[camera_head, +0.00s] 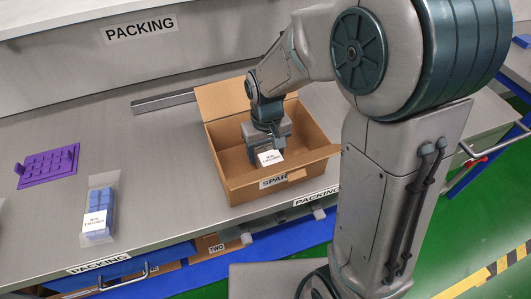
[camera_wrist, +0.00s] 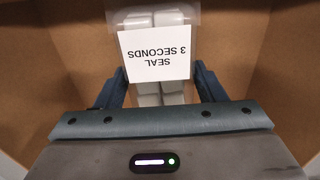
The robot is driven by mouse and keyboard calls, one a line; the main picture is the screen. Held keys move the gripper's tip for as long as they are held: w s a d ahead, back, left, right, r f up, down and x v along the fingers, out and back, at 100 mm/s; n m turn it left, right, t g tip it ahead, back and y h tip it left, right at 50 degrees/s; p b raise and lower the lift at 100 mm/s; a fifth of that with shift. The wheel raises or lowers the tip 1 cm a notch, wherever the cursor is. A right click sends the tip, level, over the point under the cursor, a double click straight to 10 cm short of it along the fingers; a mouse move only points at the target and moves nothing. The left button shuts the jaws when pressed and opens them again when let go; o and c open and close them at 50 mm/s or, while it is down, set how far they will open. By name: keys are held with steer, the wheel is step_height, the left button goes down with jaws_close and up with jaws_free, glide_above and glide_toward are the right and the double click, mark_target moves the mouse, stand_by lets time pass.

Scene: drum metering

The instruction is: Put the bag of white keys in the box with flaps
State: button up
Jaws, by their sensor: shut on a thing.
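The bag of white keys (camera_wrist: 160,92) is held between the fingers of my gripper (camera_wrist: 160,90) in the wrist view. A white label reading "SEAL 3 SECONDS" covers part of the bag. In the head view the bag (camera_head: 270,158) shows mostly as its label below my gripper (camera_head: 267,150). My gripper points down inside the open cardboard box with flaps (camera_head: 232,181), which has "SPAR..." on its front. Brown box walls surround the bag in the wrist view. I cannot tell whether the bag touches the box floor.
A bag of blue keys (camera_head: 98,210) lies on the packing table (camera_head: 150,195) to the left. A purple tray (camera_head: 47,166) lies farther left. A metal bar (camera_head: 163,102) lies behind the box. The table between the blue bag and the box is clear.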

mark_target(267, 149)
steer(key=shift+f, duration=0.65)
steer(key=shift+f, duration=0.25)
steer(key=o, duration=1.1)
steer(key=shift+r, duration=0.1)
step_height(267, 149, up, 12)
steer(key=shift+r, duration=0.15)
